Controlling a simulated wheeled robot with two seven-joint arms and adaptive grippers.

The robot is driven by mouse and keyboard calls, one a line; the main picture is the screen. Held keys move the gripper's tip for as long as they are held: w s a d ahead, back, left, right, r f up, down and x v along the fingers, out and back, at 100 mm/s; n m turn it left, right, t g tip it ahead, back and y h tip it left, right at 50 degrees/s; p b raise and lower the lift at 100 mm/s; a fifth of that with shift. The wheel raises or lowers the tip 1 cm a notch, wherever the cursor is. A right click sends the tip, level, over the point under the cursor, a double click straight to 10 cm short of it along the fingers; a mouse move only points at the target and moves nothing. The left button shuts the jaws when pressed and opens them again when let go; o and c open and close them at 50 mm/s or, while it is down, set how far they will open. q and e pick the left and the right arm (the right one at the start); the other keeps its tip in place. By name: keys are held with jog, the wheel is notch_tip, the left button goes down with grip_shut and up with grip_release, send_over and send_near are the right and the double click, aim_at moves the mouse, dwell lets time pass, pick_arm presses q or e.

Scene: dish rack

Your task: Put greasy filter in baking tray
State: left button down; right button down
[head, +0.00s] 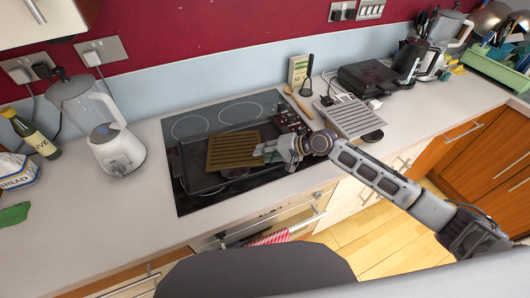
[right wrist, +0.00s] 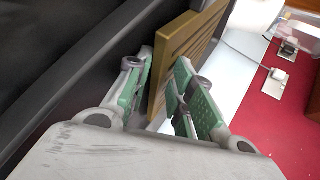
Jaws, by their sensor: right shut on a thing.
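The greasy filter (head: 235,149) is a brown slatted panel above the left and middle part of the hob. My right gripper (head: 268,150) is shut on its right edge. In the right wrist view the filter (right wrist: 185,50) stands between the green-padded fingers of the right gripper (right wrist: 160,95). The dark baking tray (head: 198,172) lies on the black hob, under and around the filter. Its dark rim also shows in the right wrist view (right wrist: 70,75). I cannot tell whether the filter touches the tray. My left gripper is not in view.
A grey slatted filter (head: 352,117) lies on the worktop right of the hob, near a wooden spoon (head: 298,101) and a dark appliance (head: 367,76). A blender (head: 108,137) stands left of the hob. The worktop between blender and hob is clear.

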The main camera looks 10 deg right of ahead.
jog(key=shift+w+d+f, duration=0.1)
jog(key=shift+w+f, duration=0.1)
jog(key=shift+w, duration=0.05)
jog(key=c, duration=1.1)
grip_release()
jog(key=shift+c, duration=0.2)
jog(key=shift+r, duration=0.1)
jog(key=shift+v, duration=3.95)
